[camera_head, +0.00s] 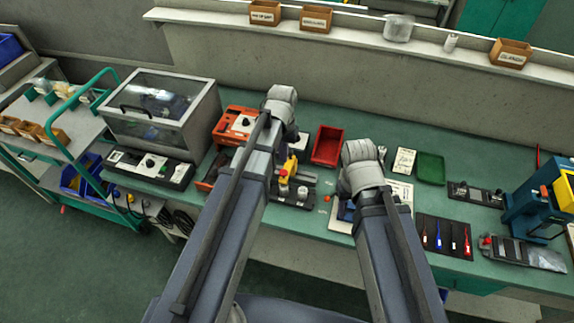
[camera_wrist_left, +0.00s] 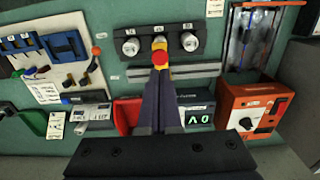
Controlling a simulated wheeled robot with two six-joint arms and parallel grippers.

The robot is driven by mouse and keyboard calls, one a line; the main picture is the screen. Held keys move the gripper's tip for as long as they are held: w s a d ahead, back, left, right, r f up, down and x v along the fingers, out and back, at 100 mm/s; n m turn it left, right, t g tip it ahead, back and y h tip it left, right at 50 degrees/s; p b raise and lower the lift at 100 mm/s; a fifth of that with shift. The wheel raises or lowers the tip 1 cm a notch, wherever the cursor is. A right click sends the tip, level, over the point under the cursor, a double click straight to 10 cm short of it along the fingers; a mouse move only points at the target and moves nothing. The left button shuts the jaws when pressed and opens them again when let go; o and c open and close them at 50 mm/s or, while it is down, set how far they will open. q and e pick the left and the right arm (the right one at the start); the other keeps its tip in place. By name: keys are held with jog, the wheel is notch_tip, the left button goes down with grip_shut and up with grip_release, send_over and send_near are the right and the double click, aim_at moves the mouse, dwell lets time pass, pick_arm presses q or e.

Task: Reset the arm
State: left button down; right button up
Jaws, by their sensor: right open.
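My left gripper (camera_wrist_left: 160,76) reaches over the bench in the left wrist view, its long dark fingers close together. Just beyond the tips is a yellow part with a red knob (camera_wrist_left: 159,57), above the middle of a dark fixture with grey cylinders (camera_wrist_left: 190,42). I cannot tell whether the fingers touch the yellow part. In the head view the yellow part (camera_head: 290,165) stands at the fixture (camera_head: 294,201), below my left wrist. My right gripper's grey wrist (camera_head: 360,170) is over a white board (camera_head: 341,225); its fingers are mostly hidden.
A red tray (camera_head: 327,146) lies between the arms; a green tray (camera_head: 430,168) is farther right. An orange device (camera_head: 236,125) and a clear-lidded box (camera_head: 160,108) stand left. A black mat with coloured tools (camera_head: 444,237) and a blue press (camera_head: 535,205) are right.

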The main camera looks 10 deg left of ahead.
pick_arm(q)
jog(key=s+d+f+m+y+b, duration=0.1)
jog(key=s+d+f+m+b, duration=0.2)
jog(key=s+d, duration=0.7)
jog(key=s, duration=0.4)
jog(key=shift+s+d+f+b, duration=0.2)
jog(key=shift+d+f+b, duration=0.05)
jog(key=shift+b, duration=0.05)
